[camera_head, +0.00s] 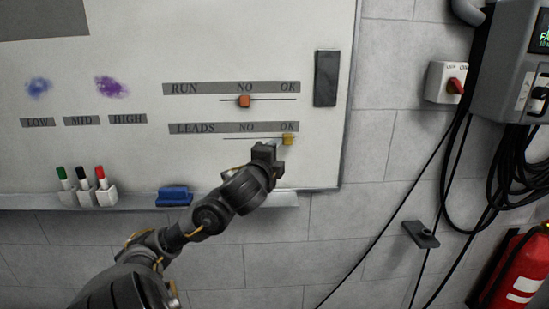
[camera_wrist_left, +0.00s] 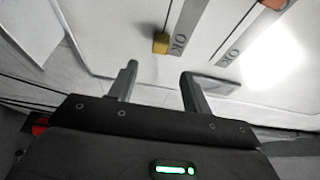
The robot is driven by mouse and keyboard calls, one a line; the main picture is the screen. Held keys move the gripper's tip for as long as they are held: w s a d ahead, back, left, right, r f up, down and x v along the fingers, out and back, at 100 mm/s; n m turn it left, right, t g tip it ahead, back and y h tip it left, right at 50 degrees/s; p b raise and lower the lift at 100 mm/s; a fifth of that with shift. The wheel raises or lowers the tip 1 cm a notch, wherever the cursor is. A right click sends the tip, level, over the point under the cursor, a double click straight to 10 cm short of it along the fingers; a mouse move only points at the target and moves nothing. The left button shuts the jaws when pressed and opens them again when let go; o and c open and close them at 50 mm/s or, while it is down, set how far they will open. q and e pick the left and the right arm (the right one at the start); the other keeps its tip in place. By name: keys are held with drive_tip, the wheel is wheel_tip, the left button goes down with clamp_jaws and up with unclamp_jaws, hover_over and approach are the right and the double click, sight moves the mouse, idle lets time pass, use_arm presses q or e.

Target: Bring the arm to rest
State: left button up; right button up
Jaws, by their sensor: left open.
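My left arm comes in from the lower left in the head view, reaching up to the whiteboard (camera_head: 200,60). My left gripper (camera_head: 268,150) is in front of the board's lower right part, close to the yellow slider (camera_head: 288,139), which sits under OK on the LEADS line. In the left wrist view the two fingers of the left gripper (camera_wrist_left: 158,88) are apart with nothing between them. The yellow slider (camera_wrist_left: 161,43) lies beyond the fingertips there. The orange slider (camera_head: 244,101) sits under NO on the RUN line. My right gripper is not in view.
A tray along the board's bottom edge holds a blue eraser (camera_head: 174,196) and several markers (camera_head: 84,180). At right are a switch box (camera_head: 447,82), hanging black cables (camera_head: 400,205), a small dark wall bracket (camera_head: 420,235) and a red fire extinguisher (camera_head: 522,270). The wall between board and cables is bare.

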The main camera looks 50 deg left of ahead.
use_arm(q)
drive_tip(key=shift+s+d, duration=0.25)
idle(0.4)
